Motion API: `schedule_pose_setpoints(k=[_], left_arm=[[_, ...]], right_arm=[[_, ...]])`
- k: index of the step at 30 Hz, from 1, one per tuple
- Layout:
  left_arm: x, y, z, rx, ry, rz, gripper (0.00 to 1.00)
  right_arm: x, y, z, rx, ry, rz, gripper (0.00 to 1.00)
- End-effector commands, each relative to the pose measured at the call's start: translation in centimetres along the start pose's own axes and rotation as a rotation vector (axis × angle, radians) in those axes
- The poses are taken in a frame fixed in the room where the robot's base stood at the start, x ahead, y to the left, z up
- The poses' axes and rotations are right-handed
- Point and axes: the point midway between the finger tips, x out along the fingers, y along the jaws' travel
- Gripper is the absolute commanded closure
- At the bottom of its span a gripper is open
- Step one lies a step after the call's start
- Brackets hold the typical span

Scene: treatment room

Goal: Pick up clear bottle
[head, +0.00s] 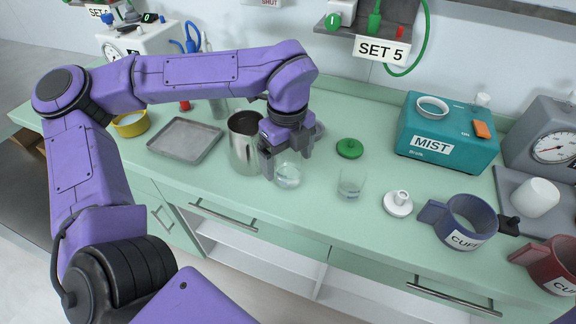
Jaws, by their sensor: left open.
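A clear rounded container (288,175), which looks like the clear bottle, stands on the green counter with some clear liquid low in it. My left gripper (287,160) points down over it, open, with one finger at its left side and the other at its upper right. The gripper hides the container's upper part, and I cannot tell whether the fingers touch it. A second clear vessel (351,184), shaped like an open cup, stands to the right. My right gripper is out of view.
A steel jug (243,145) stands close left of the gripper. A grey tray (184,140) and yellow bowl (131,124) lie farther left. A green stopper (349,148), white cap piece (398,203), teal MIST box (447,137) and blue cuff (466,222) are to the right.

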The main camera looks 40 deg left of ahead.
Motion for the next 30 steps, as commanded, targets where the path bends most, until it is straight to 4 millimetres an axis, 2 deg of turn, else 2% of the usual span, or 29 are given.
schedule_pose_setpoints(k=[4, 10, 23, 30], left_arm=[[0.0, 0.0, 0.0, 0.000, 0.000, 0.000, 0.07], [0.0, 0.0, 0.0, 0.000, -0.001, 0.000, 0.71], [-0.5, -0.1, 0.0, 0.000, -0.001, -0.002, 0.72], [-2.5, -0.1, 0.0, 0.000, -0.002, -0.004, 0.72]], right_arm=[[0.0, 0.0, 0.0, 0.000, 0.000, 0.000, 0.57], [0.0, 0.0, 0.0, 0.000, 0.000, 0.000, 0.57], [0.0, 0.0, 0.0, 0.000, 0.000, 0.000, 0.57], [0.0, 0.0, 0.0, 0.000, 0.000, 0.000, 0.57]])
